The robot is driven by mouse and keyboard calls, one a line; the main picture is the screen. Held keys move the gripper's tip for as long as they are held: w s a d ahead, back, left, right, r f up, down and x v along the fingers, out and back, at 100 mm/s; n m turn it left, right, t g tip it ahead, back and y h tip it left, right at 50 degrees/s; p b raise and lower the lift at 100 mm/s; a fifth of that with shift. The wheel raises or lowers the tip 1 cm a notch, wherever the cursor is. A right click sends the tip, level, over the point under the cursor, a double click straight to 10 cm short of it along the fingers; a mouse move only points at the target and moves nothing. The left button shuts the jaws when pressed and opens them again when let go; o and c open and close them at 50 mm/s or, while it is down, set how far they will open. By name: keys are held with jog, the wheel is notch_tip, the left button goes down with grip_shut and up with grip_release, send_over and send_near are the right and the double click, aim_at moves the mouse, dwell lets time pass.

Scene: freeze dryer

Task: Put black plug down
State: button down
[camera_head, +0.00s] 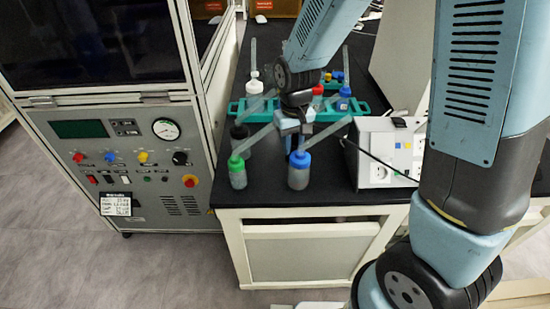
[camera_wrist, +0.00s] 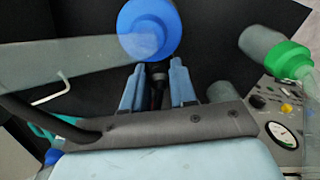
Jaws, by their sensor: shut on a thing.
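My gripper (camera_head: 293,140) points down over the black bench top, just behind the front blue-capped bottle (camera_head: 300,170). In the wrist view my gripper (camera_wrist: 157,80) is shut on a small dark piece, the black plug (camera_wrist: 157,73), held between the two light-blue fingers. The plug is mostly hidden by the fingers and cannot be made out in the head view. The blue cap (camera_wrist: 150,30) appears large just beyond the fingertips. I cannot tell whether the plug touches the bench.
A teal rack (camera_head: 360,106) holds more bottles at the back. A white socket box (camera_head: 378,160) stands at right. The freeze dryer panel (camera_head: 130,150) is at left.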

jog(key=shift+a+f, duration=0.1)
jog(key=shift+f, duration=2.65)
jog(key=shift+s+f, duration=0.15)
jog(key=c, duration=1.1)
grip_release()
jog(key=shift+o, duration=1.1)
jog(key=shift+f, duration=0.1)
